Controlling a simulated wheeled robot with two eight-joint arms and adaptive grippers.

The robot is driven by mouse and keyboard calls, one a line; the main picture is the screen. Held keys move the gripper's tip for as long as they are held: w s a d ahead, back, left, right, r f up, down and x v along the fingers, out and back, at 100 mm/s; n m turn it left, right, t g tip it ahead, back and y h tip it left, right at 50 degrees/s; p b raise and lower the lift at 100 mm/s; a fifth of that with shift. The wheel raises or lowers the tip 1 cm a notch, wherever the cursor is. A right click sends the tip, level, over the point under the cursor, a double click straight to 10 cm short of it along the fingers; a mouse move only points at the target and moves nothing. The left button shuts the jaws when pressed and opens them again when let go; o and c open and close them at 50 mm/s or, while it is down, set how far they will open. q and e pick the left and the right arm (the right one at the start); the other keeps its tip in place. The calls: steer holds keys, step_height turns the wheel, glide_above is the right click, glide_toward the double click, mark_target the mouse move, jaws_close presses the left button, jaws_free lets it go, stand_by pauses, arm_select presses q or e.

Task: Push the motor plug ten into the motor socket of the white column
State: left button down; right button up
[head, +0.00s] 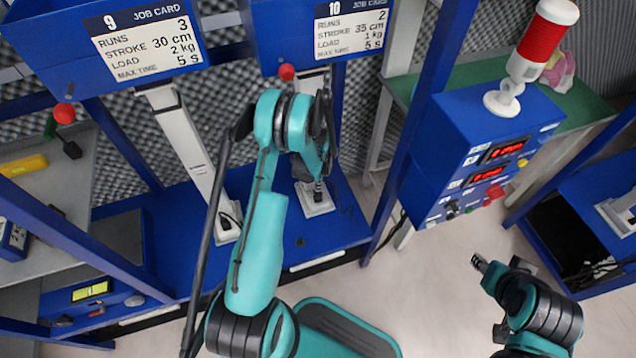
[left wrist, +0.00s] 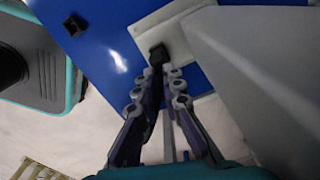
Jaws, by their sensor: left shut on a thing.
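The white column (head: 312,84) of bay 10 stands behind my left arm, its foot on the blue base. Its foot plate (head: 317,208) shows below my left gripper (head: 317,185). In the left wrist view the left gripper (left wrist: 170,78) is shut on a small black plug (left wrist: 157,54), the motor plug. The plug is at the white foot plate (left wrist: 180,38), beside the large pale column side (left wrist: 255,65). The socket is hidden by plug and fingertips; I cannot tell whether the plug is seated. My right gripper (head: 480,263) is over bare floor, its opening unclear.
Another white column (head: 186,140) stands in bay 9 to the left. A blue control box (head: 487,150) with red displays and a red-white lamp (head: 541,40) is at right. A blue upright (head: 425,130) stands between. The floor (head: 420,290) in front is clear.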

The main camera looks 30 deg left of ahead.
arm_select(q)
steer(key=shift+f, duration=0.65)
steer(key=c, duration=1.6)
jaws_free()
steer(key=shift+r, duration=0.1)
step_height(320, 180, up, 12)
steer(key=shift+f, duration=0.1)
